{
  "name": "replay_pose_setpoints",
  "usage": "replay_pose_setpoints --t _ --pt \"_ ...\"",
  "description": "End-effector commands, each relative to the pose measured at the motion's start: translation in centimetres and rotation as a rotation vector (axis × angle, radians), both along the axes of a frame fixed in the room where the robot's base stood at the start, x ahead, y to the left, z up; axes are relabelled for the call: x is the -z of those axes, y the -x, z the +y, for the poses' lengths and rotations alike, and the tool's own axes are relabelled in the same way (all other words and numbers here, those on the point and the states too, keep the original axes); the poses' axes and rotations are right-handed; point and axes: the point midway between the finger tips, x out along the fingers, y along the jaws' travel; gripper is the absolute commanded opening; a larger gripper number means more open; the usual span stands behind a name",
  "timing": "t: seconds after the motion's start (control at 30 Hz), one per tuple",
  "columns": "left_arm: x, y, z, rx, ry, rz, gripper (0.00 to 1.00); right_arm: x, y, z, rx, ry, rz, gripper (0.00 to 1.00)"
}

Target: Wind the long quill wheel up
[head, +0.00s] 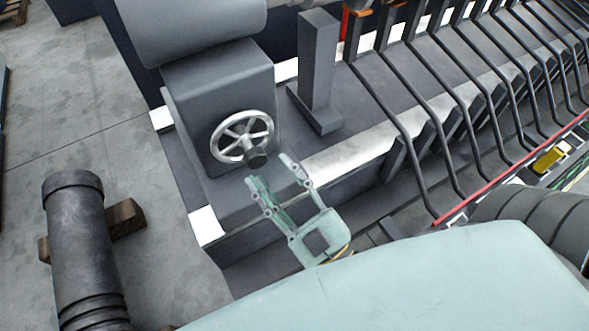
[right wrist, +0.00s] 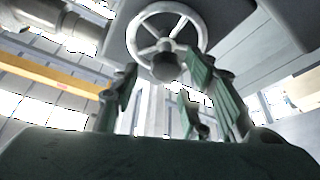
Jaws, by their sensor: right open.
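The wheel (head: 242,137) is a pale metal handwheel with several spokes, mounted on the side of a dark grey box housing (head: 197,105). A dark knob (head: 256,157) sticks out from the wheel's lower rim. My right gripper (head: 269,168) is open just below the knob, its fingertips pointing up toward it. In the right wrist view the wheel (right wrist: 166,29) shows ahead, and the knob (right wrist: 167,66) appears between and beyond the fingers of my gripper (right wrist: 168,85). I cannot tell whether a finger touches the knob. My left gripper is not in view.
A thick grey cylinder (head: 185,25) lies above the housing. An upright grey post (head: 318,70) stands to the right, then a row of bent dark bars (head: 440,110). A dark barrel (head: 85,245) on a wooden block (head: 125,218) stands at lower left. Bare floor lies left.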

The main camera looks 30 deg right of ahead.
Motion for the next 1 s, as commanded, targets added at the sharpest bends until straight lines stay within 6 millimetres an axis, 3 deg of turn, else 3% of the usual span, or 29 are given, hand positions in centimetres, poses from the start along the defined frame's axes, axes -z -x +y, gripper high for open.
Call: replay_pose_setpoints --t 0.1,0.33,1.0 --pt "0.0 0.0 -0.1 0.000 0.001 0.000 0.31 1.0 2.5 -0.6 0.000 0.002 0.004 0.41" --pt "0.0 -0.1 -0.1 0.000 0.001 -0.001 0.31 2.0 5.4 -1.2 0.000 0.000 -0.001 0.41" --pt "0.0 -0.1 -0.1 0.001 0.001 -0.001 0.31 2.1 5.9 -1.4 0.000 -0.001 -0.003 0.41"
